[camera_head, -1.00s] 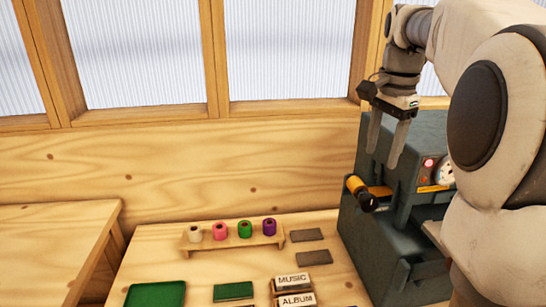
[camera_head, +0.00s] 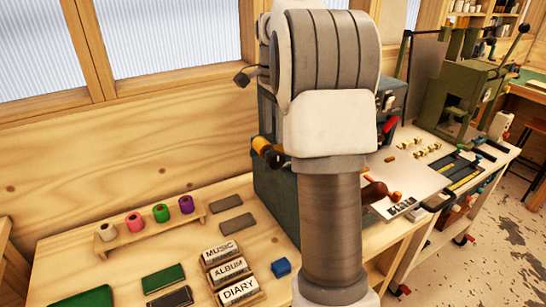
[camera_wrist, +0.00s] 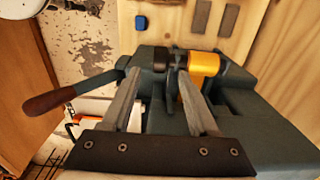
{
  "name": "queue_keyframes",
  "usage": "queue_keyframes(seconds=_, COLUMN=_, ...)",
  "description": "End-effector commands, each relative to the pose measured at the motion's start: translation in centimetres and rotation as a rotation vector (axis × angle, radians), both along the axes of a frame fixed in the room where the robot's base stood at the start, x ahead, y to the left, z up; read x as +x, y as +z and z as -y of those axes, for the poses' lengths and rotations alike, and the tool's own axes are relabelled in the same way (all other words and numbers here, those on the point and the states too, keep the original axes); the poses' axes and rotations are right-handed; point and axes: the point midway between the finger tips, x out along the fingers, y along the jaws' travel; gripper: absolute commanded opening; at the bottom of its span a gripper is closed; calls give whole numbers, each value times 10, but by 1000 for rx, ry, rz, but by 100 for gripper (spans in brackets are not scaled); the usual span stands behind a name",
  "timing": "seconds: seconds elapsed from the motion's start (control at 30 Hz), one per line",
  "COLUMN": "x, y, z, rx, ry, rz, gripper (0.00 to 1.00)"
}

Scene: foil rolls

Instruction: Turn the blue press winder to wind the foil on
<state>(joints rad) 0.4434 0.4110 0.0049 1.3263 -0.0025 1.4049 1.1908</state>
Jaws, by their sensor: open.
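The blue-grey press (camera_head: 275,195) stands on the bench in the head view, largely hidden behind my arm. A gold foil roll (camera_head: 262,145) with a black knob (camera_head: 275,160) at its near end sticks out of its left side. In the wrist view the gold roll (camera_wrist: 206,66) and the dark winder knob (camera_wrist: 160,58) sit near the top centre. My gripper (camera_wrist: 158,76) is open and empty, its two fingertips at either side of the knob in the picture. I cannot tell their depth to it. The gripper is hidden behind my arm in the head view.
A rack (camera_head: 150,234) holds white, pink, green and purple rolls. Labelled blocks (camera_head: 229,270) and a small blue block (camera_head: 281,267) lie in front. The press's red-brown lever grip (camera_wrist: 48,102) sticks out at left in the wrist view. A green press (camera_head: 462,95) stands farther right.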

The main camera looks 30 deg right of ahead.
Motion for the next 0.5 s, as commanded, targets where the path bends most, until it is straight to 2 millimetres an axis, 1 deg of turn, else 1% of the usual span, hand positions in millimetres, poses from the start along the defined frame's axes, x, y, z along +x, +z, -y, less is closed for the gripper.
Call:
queue_keyframes(seconds=0.03, x=-1, y=-13, z=0, rx=2, ry=-1, rz=-4, gripper=60)
queue_keyframes(seconds=0.2, x=0, y=-46, z=-1, rx=2, ry=0, rz=-2, gripper=60)
queue_keyframes(seconds=0.3, x=0, y=-61, z=0, rx=2, ry=0, rz=-2, gripper=60)
queue_keyframes(seconds=0.4, x=0, y=-72, z=0, rx=1, ry=0, rz=-2, gripper=60)
queue_keyframes(seconds=0.5, x=0, y=-77, z=0, rx=0, ry=1, rz=0, gripper=60)
